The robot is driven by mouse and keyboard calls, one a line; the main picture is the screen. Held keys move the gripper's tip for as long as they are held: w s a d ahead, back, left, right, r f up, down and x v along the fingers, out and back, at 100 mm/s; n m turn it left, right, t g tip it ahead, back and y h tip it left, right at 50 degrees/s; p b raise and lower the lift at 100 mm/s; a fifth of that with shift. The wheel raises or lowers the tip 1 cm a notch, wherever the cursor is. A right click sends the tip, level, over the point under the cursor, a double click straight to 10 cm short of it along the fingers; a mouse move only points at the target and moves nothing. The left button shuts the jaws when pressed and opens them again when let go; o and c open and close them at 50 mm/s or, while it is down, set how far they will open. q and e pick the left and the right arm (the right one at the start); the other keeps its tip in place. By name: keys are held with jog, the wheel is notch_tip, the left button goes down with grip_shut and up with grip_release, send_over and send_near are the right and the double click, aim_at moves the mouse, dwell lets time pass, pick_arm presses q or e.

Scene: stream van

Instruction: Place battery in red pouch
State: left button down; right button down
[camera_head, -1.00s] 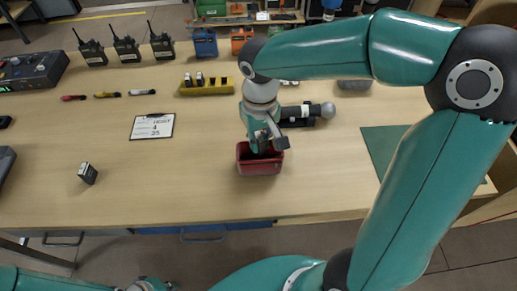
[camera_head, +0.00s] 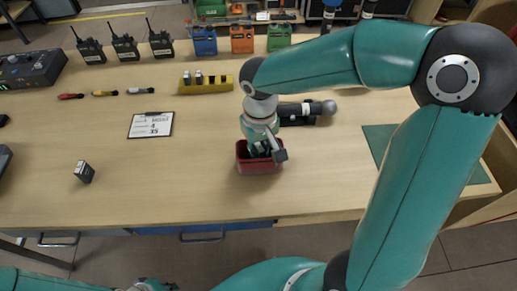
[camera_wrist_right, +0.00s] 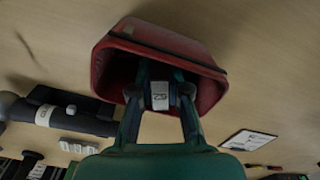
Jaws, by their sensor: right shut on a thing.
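The red pouch (camera_head: 260,168) is an open-topped box near the front middle of the table. It also shows in the wrist view (camera_wrist_right: 176,38), opening towards me. My right gripper (camera_head: 264,150) reaches down into its mouth. In the wrist view the right gripper (camera_wrist_right: 160,90) is shut on a battery (camera_wrist_right: 160,98), a small dark block with a pale numbered label, held between the fingers within the pouch opening. Whether the battery touches the pouch floor is hidden. Another small dark battery-like block (camera_head: 85,171) stands on the table at left. My left gripper is not visible.
A yellow holder (camera_head: 206,88) with small blocks stands behind. A dark cylindrical device (camera_head: 300,112) lies just behind the pouch. A clipboard (camera_head: 151,125) lies to its left, a green mat (camera_head: 390,140) to its right. Radios (camera_head: 124,48) line the back left. Table in front of the pouch is clear.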

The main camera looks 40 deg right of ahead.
aim_at(260, 147)
jog(key=c, duration=1.1)
grip_release()
jog(key=shift+c, duration=0.2)
jog(key=shift+r+p, duration=0.45)
jog(key=shift+r, duration=0.05)
notch_tip(260, 147, up, 12)
jog(key=p, duration=0.1)
jog(key=shift+r+p, duration=0.15)
jog(key=shift+p, duration=0.15)
